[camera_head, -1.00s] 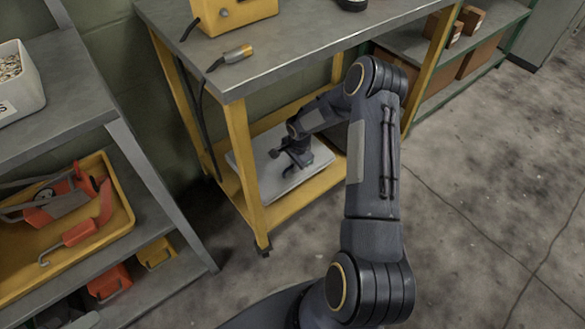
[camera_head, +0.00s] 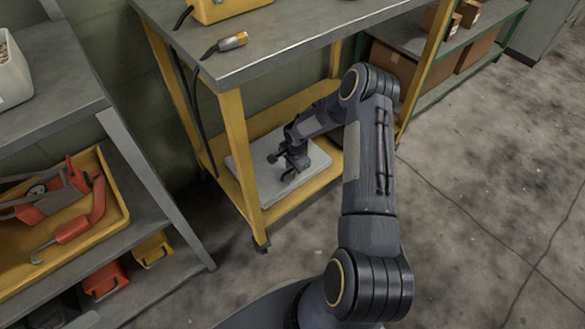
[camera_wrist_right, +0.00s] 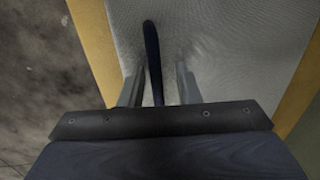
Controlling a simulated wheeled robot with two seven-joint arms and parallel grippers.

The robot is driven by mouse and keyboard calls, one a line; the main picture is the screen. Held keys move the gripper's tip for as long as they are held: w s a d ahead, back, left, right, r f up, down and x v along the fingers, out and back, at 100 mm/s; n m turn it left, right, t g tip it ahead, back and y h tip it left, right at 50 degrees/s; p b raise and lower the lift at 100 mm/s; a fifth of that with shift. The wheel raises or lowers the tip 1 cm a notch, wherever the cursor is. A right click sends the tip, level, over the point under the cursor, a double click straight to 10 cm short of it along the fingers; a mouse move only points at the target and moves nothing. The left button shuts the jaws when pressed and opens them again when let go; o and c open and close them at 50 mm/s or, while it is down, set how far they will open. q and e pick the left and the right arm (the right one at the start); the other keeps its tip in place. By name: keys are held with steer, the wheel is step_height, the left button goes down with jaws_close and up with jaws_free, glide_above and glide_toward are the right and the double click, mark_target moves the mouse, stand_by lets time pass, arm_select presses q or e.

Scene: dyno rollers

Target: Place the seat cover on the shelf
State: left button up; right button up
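A flat, light grey pad (camera_head: 262,182), which looks like the seat cover, lies on the yellow-framed bench's lower shelf (camera_head: 290,207). My right gripper (camera_head: 282,166) is reached in under the bench top and is low over the pad. In the wrist view its two grey fingers (camera_wrist_right: 160,85) are apart. A narrow dark strip (camera_wrist_right: 152,50) stands between them, closer to the left finger; I cannot tell whether it is touched or what it belongs to. My left gripper is not in view.
The bench top (camera_head: 290,45) hangs over my right forearm, with a cable connector (camera_head: 232,41) near its edge. A shelf with a yellow tray of tools (camera_head: 65,235) stands at left. Cardboard boxes (camera_head: 392,62) sit behind at right. The floor (camera_head: 490,190) at right is clear.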

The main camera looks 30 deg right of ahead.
steer(key=shift+s, duration=0.15)
steer(key=shift+r+p, duration=0.3)
steer(key=shift+r, duration=0.05)
step_height(320, 180, up, 11)
steer(key=s+p, duration=0.1)
steer(key=p, duration=0.2)
steer(key=shift+s+r+p, duration=0.2)
steer(key=shift+s+p, duration=0.05)
steer(key=shift+p, duration=0.15)
steer(key=shift+d, duration=0.1)
